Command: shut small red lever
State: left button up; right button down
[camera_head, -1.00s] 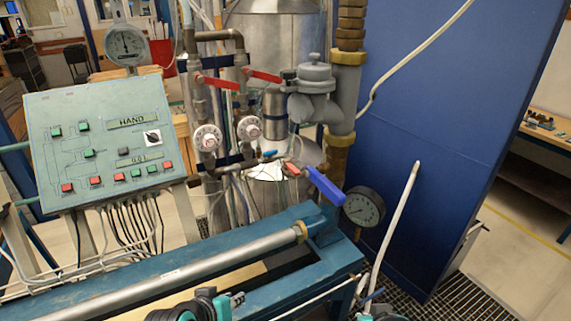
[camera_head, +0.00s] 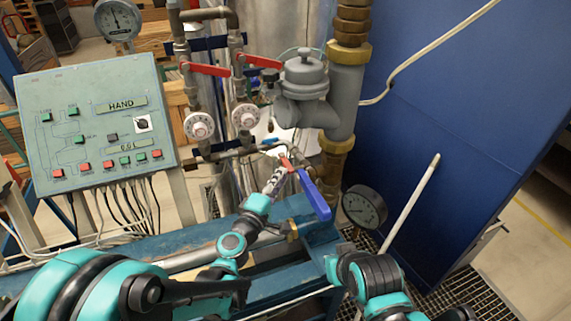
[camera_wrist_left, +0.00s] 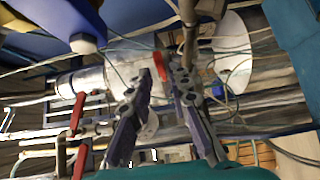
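The small red lever (camera_head: 286,163) sits on the pipe fitting just left of the larger blue lever (camera_head: 313,195) in the head view. My left gripper (camera_head: 279,173) is at the small red lever, its fingertips close below it. In the left wrist view the gripper (camera_wrist_left: 163,72) is open, with the small red lever (camera_wrist_left: 160,66) showing between the fingertips. I cannot tell whether a finger touches it. Part of my right arm shows at the bottom of the head view, but its gripper does not show.
Two larger red levers, left (camera_head: 206,69) and right (camera_head: 259,61), are above white dials. A small blue lever (camera_head: 269,141) is close by. The control panel (camera_head: 95,125) is at left.

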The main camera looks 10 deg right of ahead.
aim_at(288, 165)
pick_arm(q)
jog(key=x, duration=0.5)
jog(key=shift+w+d, duration=0.25)
jog(key=shift+w, duration=0.05)
grip_shut()
